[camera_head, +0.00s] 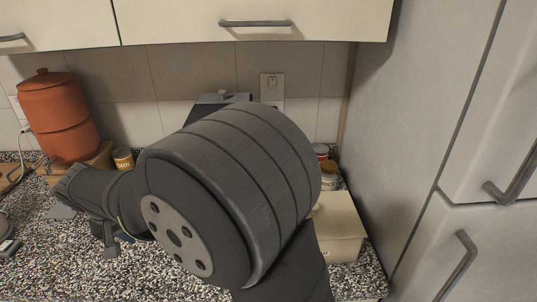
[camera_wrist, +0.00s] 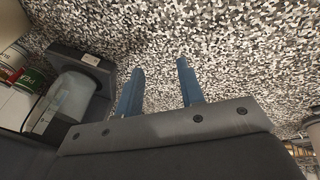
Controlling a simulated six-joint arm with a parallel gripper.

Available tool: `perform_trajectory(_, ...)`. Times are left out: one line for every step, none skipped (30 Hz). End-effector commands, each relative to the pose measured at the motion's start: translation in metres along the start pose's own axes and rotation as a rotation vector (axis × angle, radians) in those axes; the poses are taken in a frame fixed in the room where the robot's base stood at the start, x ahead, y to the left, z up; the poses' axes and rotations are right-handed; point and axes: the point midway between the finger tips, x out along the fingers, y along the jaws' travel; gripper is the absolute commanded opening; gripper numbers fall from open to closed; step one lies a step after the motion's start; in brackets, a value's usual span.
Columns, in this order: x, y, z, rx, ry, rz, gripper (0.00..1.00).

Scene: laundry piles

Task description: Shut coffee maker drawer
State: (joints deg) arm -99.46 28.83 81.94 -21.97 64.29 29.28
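The coffee maker is mostly hidden behind my arm in the head view, where only a dark top with a small knob (camera_head: 222,98) shows. In the wrist view, a dark machine body (camera_wrist: 75,58) with a small pale panel stands at the left, with a clear, carafe-like vessel (camera_wrist: 72,98) against it. I cannot make out the drawer or how far out it is. My gripper (camera_wrist: 160,66) has its two blue fingers apart with nothing between them. It is over the speckled counter, to the right of the machine in the wrist view.
The speckled counter (camera_wrist: 230,50) is clear beyond the fingers. A terracotta container (camera_head: 62,115) stands at the left and a small can (camera_head: 122,159) near it. Cans (camera_head: 328,168) and a beige box (camera_head: 340,222) stand at the right beside the fridge (camera_head: 420,120).

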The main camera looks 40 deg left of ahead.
Motion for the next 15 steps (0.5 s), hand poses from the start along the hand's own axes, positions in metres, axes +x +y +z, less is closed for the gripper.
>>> perform_trajectory(-0.001,0.001,0.002,-0.015,0.001,0.007,0.25)
perform_trajectory(-0.002,0.002,0.005,-0.036,0.002,0.017,0.20)
perform_trajectory(-0.003,0.005,0.010,-0.077,0.006,0.039,0.12)
perform_trajectory(-0.005,0.009,0.015,-0.121,0.008,0.062,0.06)
perform_trajectory(-0.006,0.013,0.021,-0.176,0.010,0.091,0.00)
perform_trajectory(-0.010,0.019,0.031,-0.265,0.014,0.137,0.00)
perform_trajectory(-0.012,0.025,0.040,-0.343,0.016,0.178,0.00)
perform_trajectory(-0.016,0.032,0.048,-0.429,0.017,0.224,0.00)
perform_trajectory(-0.021,0.042,0.060,-0.551,0.015,0.291,0.00)
perform_trajectory(-0.025,0.049,0.068,-0.646,0.012,0.344,0.00)
perform_trajectory(-0.029,0.056,0.076,-0.739,0.008,0.397,0.00)
perform_trajectory(-0.035,0.066,0.086,-0.861,-0.001,0.470,0.00)
perform_trajectory(-0.040,0.073,0.093,-0.952,-0.008,0.524,0.00)
perform_trajectory(-0.045,0.080,0.100,-1.041,-0.019,0.580,0.00)
perform_trajectory(-0.052,0.088,0.108,-1.159,-0.035,0.657,0.00)
